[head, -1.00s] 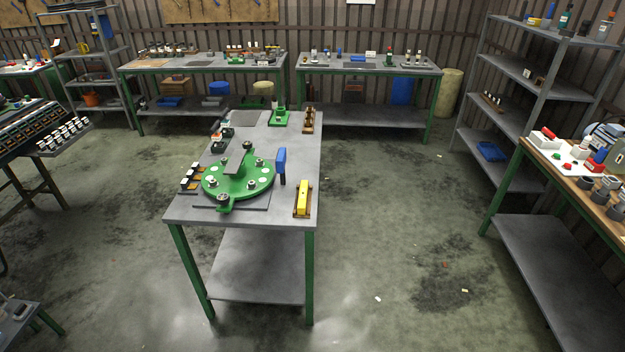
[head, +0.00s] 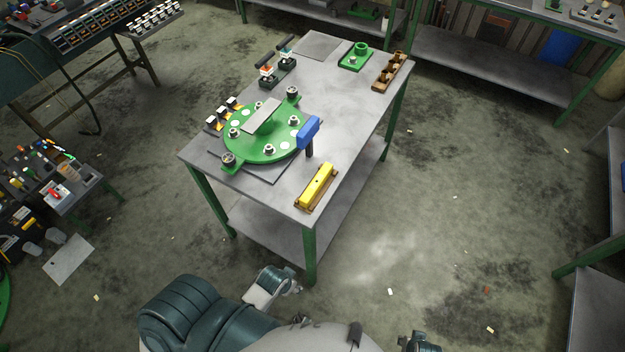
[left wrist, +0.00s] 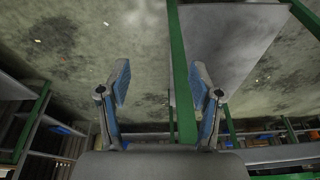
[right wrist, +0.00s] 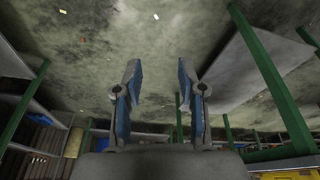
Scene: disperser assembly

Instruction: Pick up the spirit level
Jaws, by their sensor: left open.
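The spirit level is a yellow bar (head: 317,186) lying in a brown holder (head: 303,206) at the near right corner of the grey workbench (head: 345,120). Neither gripper touches it. My left gripper (left wrist: 160,85) shows in the left wrist view, open and empty, with the floor and a green table leg beyond its fingers. My right gripper (right wrist: 157,80) shows in the right wrist view, open and empty, with bare floor between its fingers. In the head view my arms show only at the bottom edge, with no fingers visible.
A green round disperser plate (head: 262,145) with bolts stands left of the level, with a blue-headed tool (head: 308,132) between them. A brown block rack (head: 391,72) and a green fixture (head: 356,56) stand at the bench's far end.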

